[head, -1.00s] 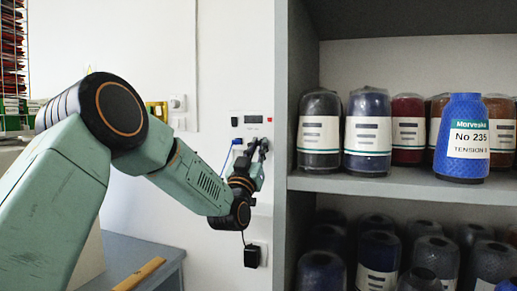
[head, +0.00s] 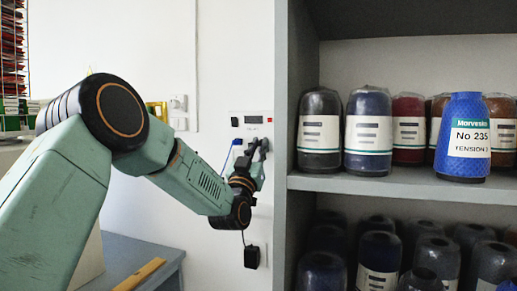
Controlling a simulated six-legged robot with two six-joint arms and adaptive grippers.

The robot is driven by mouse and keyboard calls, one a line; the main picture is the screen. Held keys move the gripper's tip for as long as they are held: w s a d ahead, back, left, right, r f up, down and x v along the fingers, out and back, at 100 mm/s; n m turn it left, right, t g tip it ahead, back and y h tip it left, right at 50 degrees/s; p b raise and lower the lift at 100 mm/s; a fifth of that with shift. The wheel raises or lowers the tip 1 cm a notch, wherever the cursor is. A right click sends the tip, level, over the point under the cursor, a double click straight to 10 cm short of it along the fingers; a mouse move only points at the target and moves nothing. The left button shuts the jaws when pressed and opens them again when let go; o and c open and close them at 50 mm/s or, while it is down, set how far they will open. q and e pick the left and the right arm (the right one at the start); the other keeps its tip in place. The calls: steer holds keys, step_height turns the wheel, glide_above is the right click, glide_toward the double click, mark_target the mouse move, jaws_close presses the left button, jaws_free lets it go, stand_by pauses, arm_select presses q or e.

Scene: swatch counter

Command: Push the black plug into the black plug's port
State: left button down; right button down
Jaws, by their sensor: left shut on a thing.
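My left gripper (head: 258,150) reaches up to the white wall panel (head: 236,130) and is shut on a small dark thing at its fingertips, which I take to be the black plug. The dark fingers hide most of the plug, and I cannot make out its outline. The black plug's port is hidden behind the fingers, so I cannot tell how far the plug is in or whether it touches the panel. My right gripper is not in view.
A blue plug with a cable (head: 237,143) is beside the gripper. A black adapter (head: 252,257) hangs at a lower wall socket. A grey shelf unit (head: 283,220) with thread cones stands close to the right. A grey counter (head: 130,258) is below left.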

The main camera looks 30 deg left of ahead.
arm_select(q)
steer(key=shift+w+a, duration=0.1)
steer(key=shift+w, duration=0.25)
steer(key=c, duration=1.2)
jaws_free()
steer(key=v, duration=1.2)
